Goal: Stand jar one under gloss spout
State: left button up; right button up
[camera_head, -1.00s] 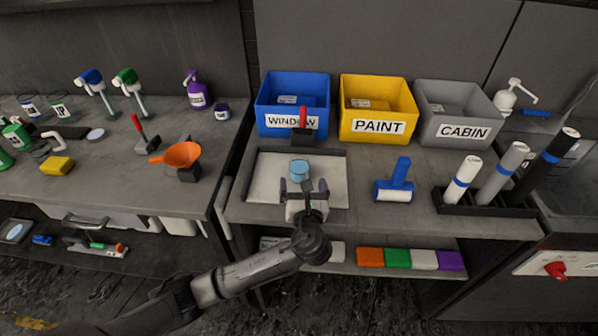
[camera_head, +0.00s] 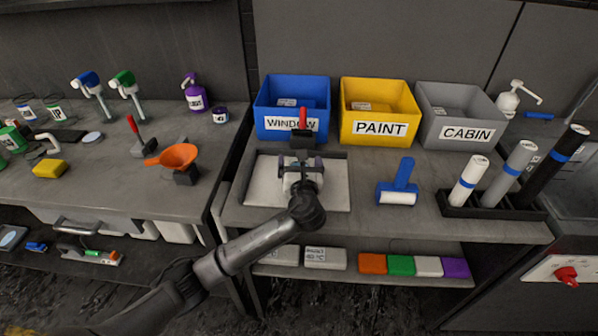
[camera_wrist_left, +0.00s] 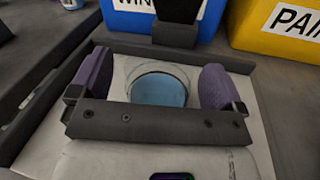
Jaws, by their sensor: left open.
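A clear round jar with light blue contents (camera_wrist_left: 158,90) stands on the pale tray (camera_head: 262,185). In the left wrist view the two purple finger pads of my left gripper (camera_wrist_left: 158,84) are on either side of it, open, with gaps visible. In the head view my left gripper (camera_head: 302,168) hides the jar. A blue-headed spout (camera_head: 88,78) and a green-headed spout (camera_head: 123,79) stand on the left bench; I cannot read which is gloss. My right gripper is not in view.
A red-handled clamp (camera_head: 303,120) stands right behind the tray. Blue (camera_head: 290,133), yellow (camera_head: 375,110) and grey bins (camera_head: 455,115) line the back. A blue-handled roller (camera_head: 400,180) lies to the right.

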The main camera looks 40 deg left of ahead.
pick_arm(q)
jog(key=shift+c, duration=0.3)
jog(key=c, duration=1)
jog(key=shift+c, duration=0.2)
jog(key=shift+r, duration=0.15)
